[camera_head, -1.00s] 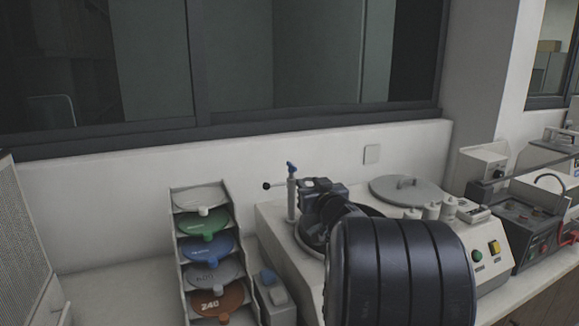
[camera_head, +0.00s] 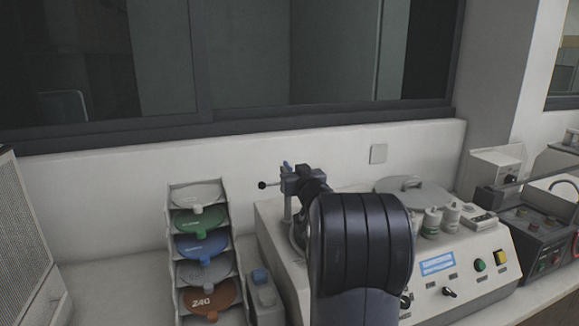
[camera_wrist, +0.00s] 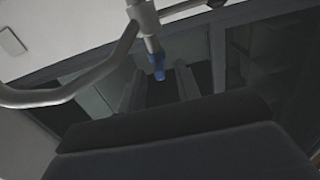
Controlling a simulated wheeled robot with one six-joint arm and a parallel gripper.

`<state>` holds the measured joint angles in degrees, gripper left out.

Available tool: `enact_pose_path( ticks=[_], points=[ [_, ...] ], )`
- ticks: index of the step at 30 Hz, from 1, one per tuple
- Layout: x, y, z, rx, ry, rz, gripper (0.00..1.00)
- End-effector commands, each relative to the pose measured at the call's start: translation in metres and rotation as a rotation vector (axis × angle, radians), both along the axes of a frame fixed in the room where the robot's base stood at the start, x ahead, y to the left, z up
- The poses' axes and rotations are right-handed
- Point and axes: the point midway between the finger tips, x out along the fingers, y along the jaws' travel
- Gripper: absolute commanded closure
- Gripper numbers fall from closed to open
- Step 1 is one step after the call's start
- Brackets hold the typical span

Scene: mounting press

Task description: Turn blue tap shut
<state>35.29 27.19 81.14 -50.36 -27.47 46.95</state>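The blue tap (camera_head: 286,165) sits at the top of a thin metal post (camera_head: 288,208) on the cream press machine (camera_head: 269,221). In the head view my gripper (camera_head: 293,178) is at the tap's height and hides part of it. In the wrist view the blue tap (camera_wrist: 158,66) shows at the end of the grey metal pipe (camera_wrist: 148,22). My gripper's two fingers (camera_wrist: 160,84) stand apart, with the tap near the gap between their tips. I cannot tell whether either finger touches it. My gripper holds nothing that I can see.
A round grey lid (camera_head: 415,192) and several small canisters sit on the machine. A wall with a dark window is close behind.

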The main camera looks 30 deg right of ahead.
Motion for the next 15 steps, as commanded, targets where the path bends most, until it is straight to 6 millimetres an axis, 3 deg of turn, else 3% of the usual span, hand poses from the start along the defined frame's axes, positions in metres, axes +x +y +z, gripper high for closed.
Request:
enact_pose_path(
  ticks=[6,15],
  points=[
    [0.022,-0.006,0.000,0.001,0.001,-0.001,0.68],
    [0.028,-0.007,0.000,0.000,0.000,-0.001,0.68]
  ],
)
